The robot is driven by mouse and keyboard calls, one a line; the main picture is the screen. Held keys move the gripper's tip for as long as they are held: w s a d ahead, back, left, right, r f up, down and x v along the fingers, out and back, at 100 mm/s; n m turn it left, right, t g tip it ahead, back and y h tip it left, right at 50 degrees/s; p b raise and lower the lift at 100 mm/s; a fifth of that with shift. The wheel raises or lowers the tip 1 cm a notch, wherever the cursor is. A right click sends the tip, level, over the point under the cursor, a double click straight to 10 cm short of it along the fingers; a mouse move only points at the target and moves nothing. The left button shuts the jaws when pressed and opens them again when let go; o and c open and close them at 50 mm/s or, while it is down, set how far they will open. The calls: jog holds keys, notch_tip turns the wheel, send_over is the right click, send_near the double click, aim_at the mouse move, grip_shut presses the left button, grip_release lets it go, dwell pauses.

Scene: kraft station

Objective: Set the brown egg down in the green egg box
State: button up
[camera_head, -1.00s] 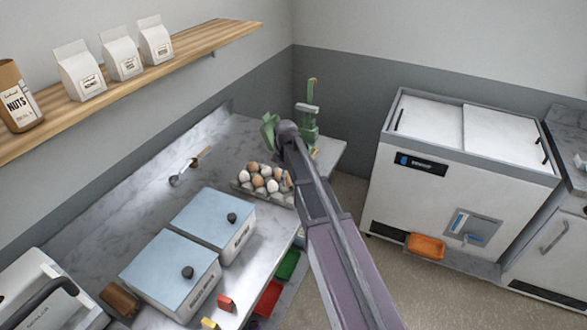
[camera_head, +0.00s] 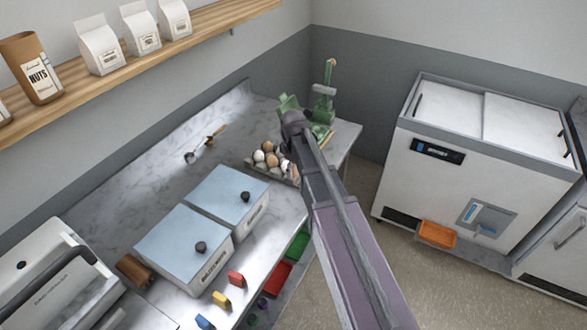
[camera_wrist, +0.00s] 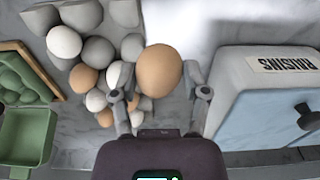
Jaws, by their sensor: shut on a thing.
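In the wrist view my gripper (camera_wrist: 163,98) is shut on a brown egg (camera_wrist: 158,70), with one finger on each side. The egg appears large and close, in front of a grey egg tray (camera_wrist: 130,12) holding several white and brown eggs. A green, dimpled egg box (camera_wrist: 14,82) with a tan edge is at the left of the wrist view, apart from the held egg. A green hollow part (camera_wrist: 28,135) lies just below it; I cannot tell if they join. In the head view my arm hides the held egg and my fingertips.
A blue-lidded bin labelled raisins (camera_wrist: 265,95) is close on the right. In the head view a green upright stand (camera_head: 323,108) is behind my gripper. Two lidded bins (camera_head: 185,245) stand nearer. Bare marble counter (camera_head: 150,190) lies to the left.

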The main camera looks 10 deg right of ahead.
jog(key=shift+w, duration=0.1)
jog(key=shift+w+d+r+p, duration=0.3)
jog(key=shift+w+r+p, duration=0.1)
jog(key=shift+w, duration=0.25)
jog(key=w+d, duration=0.5)
jog(key=w, duration=0.7)
jog(key=w+d+f+b, duration=0.1)
jog(key=w+d, duration=0.5)
jog(key=w, duration=0.7)
jog(key=shift+w+d+f, duration=0.15)
jog(key=shift+w+d, duration=0.05)
jog(key=shift+d, duration=0.1)
jog(key=shift+f, duration=0.1)
jog(key=shift+f+b, duration=0.75)
jog(key=shift+b, duration=0.3)
jog(key=shift+f+b, duration=1.5)
dwell(1.8)
